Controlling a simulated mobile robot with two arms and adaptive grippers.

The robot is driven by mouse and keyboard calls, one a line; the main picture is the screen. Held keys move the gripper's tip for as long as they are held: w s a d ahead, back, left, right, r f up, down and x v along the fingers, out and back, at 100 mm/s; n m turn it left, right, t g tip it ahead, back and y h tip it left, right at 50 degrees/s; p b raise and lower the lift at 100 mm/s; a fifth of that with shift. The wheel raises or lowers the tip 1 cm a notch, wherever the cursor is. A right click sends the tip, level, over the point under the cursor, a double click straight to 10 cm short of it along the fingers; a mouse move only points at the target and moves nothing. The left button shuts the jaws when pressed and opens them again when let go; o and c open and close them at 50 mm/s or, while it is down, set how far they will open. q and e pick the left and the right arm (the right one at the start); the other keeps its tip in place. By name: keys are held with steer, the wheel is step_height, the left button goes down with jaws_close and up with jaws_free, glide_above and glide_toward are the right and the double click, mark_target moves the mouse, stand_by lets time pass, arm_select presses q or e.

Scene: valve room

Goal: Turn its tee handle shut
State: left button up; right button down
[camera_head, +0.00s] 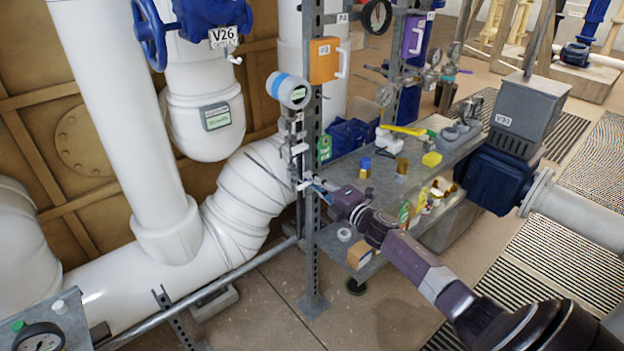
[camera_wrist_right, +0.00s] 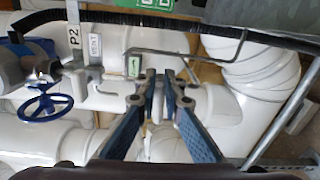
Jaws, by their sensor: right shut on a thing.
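My right gripper (camera_head: 314,187) reaches in from the lower right of the head view to the small valve fittings (camera_head: 298,150) on the upright metal post. In the right wrist view the two blue fingers of my right gripper (camera_wrist_right: 161,82) close on a small grey tee handle (camera_wrist_right: 157,104). The handle is mostly hidden between the fingers, and its exact angle is hard to tell. In the head view the gripper covers the handle. My left gripper is in neither view.
A shelf (camera_head: 345,168) with several small items stands right of the gripper. Large white pipes (camera_head: 240,200) fill the left. In the wrist view a blue handwheel (camera_wrist_right: 45,102) is at left.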

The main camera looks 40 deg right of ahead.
steer(key=shift+f+m, duration=0.2)
steer(key=shift+m, duration=0.4)
steer(key=c, duration=2)
jaws_free()
steer(key=shift+c, duration=0.2)
steer(key=s+d, duration=0.1)
steer(key=s, duration=1.1)
